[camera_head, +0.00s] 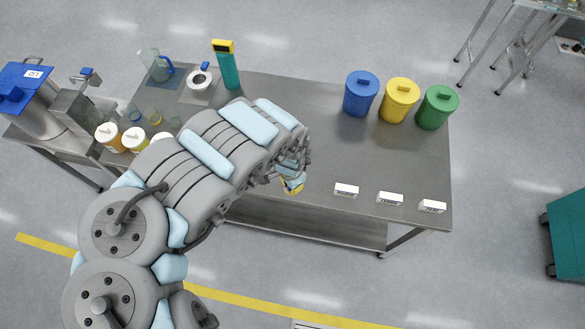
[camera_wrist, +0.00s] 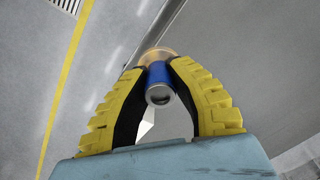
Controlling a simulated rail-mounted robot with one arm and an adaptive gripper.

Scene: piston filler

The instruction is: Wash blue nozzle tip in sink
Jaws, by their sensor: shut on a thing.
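In the head view I cannot make out the nozzle tip at the fingertips. I cannot identify a sink in either view.
The steel table (camera_head: 318,150) holds blue (camera_head: 361,93), yellow (camera_head: 398,100) and green (camera_head: 436,107) bins at the back right. White label blocks line its front right edge. The table's middle is clear.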

